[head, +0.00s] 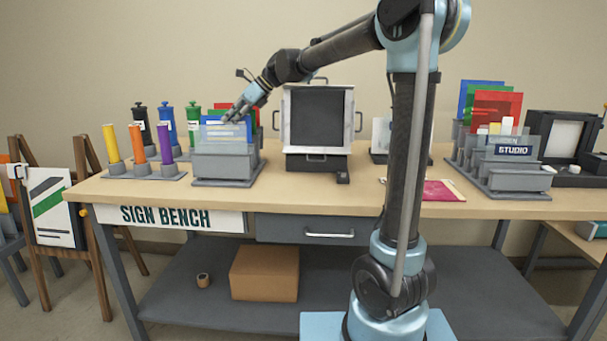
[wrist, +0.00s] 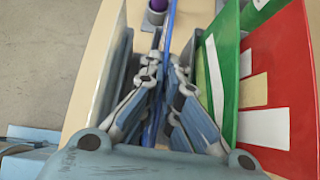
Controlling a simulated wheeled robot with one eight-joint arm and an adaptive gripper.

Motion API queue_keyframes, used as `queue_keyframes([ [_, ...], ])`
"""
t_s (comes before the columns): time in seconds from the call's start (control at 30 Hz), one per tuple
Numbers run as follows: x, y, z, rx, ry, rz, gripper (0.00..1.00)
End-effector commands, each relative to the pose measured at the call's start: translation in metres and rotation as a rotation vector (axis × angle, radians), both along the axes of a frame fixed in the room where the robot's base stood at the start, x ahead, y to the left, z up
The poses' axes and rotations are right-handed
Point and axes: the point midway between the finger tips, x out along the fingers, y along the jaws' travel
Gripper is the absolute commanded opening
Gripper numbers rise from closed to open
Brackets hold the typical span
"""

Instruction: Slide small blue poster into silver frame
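The blue poster (wrist: 167,42) shows nearly edge-on in the wrist view, upright in a slot of the grey rack (head: 222,165) at the left of the bench. My gripper (head: 238,112) reaches down over this rack from above. In the wrist view my gripper's fingers (wrist: 164,68) converge on both sides of the blue poster and look shut on it; the exact contact is hard to see. The silver frame (head: 286,118) stands upright at the bench's middle back, with a dark panel inside its rim.
Green (wrist: 212,85) and red (wrist: 285,85) posters stand close right of my fingers in the wrist view. Coloured tubes (head: 137,143) stand left of the rack. Another poster rack (head: 515,180) is at the right. The bench front between rack and frame is clear.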

Motion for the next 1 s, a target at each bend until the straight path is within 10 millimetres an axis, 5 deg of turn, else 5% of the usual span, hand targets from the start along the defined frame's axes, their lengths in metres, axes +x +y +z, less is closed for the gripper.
queue_keyframes([
  [1.0, 0.008, -0.001, 0.074, 0.0, 0.0, 0.0, 0.0],
])
